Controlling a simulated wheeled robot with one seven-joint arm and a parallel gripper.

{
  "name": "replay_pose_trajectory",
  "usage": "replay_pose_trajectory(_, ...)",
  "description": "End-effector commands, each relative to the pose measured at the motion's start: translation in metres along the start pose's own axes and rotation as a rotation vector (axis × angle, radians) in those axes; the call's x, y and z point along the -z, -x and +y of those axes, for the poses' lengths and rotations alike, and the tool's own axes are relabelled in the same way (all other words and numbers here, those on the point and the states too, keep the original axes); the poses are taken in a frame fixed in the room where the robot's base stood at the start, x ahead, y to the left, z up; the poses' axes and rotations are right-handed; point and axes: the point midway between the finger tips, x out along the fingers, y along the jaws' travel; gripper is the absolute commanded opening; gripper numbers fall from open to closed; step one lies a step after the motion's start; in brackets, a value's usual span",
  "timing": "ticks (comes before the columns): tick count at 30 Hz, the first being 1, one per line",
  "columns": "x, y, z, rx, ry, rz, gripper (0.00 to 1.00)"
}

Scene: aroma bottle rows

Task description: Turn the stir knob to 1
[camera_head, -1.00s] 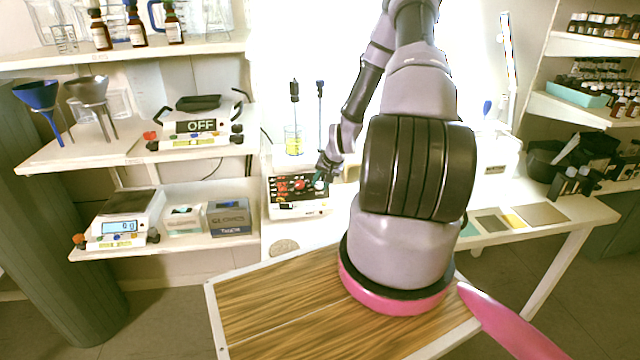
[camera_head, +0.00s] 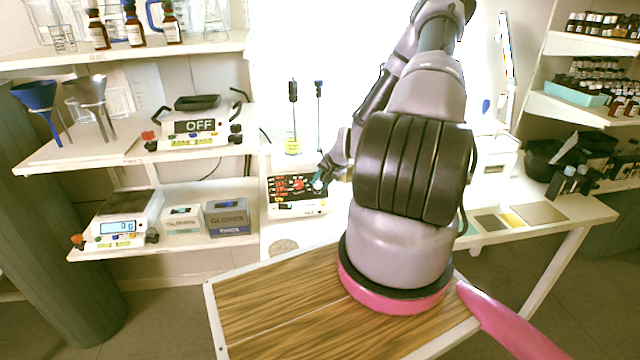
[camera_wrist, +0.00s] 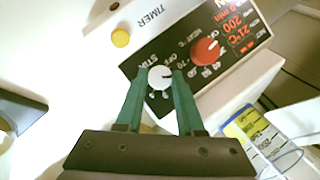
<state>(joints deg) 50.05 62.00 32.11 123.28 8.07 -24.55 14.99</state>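The white stir knob (camera_wrist: 160,77) is on the front panel of a hotplate stirrer (camera_head: 297,208), beside its "STIR" label in the wrist view. The teal fingers of my gripper (camera_wrist: 161,74) stand apart, one on each side of the knob. Their tips come very close to its edges; whether they touch or press on it cannot be told. The knob's scale is partly hidden by the fingers, so its setting is not readable. In the head view my gripper (camera_head: 319,184) is at the right part of the panel.
A red heat knob (camera_wrist: 207,51) is close beside my right finger in the wrist view, with a red-lit display (camera_wrist: 240,27) beyond. A yellow timer knob (camera_wrist: 120,38) is at upper left. A beaker with yellow liquid (camera_wrist: 256,130) is near the stirrer.

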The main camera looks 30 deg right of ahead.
Motion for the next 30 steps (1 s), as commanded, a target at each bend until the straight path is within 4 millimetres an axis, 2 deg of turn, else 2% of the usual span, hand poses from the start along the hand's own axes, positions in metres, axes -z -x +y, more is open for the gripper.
replay_pose_trajectory(1, 0.0, 0.0, 0.0, 0.0, 0.001, 0.0, 0.52)
replay_pose_trajectory(2, 0.0, 0.0, 0.0, 0.0, 0.001, 0.0, 0.63)
replay_pose_trajectory(3, 0.0, 0.0, 0.0, 0.0, 0.001, 0.0, 0.67)
replay_pose_trajectory(14, 0.001, 0.005, 0.0, -0.001, 0.001, 0.001, 0.67)
replay_pose_trajectory(17, 0.002, 0.017, 0.0, 0.0, 0.002, 0.003, 0.67)
replay_pose_trajectory(24, 0.002, 0.066, 0.001, -0.001, 0.001, 0.004, 0.67)
replay_pose_trajectory(30, 0.001, 0.097, 0.001, 0.0, 0.0, 0.003, 0.67)
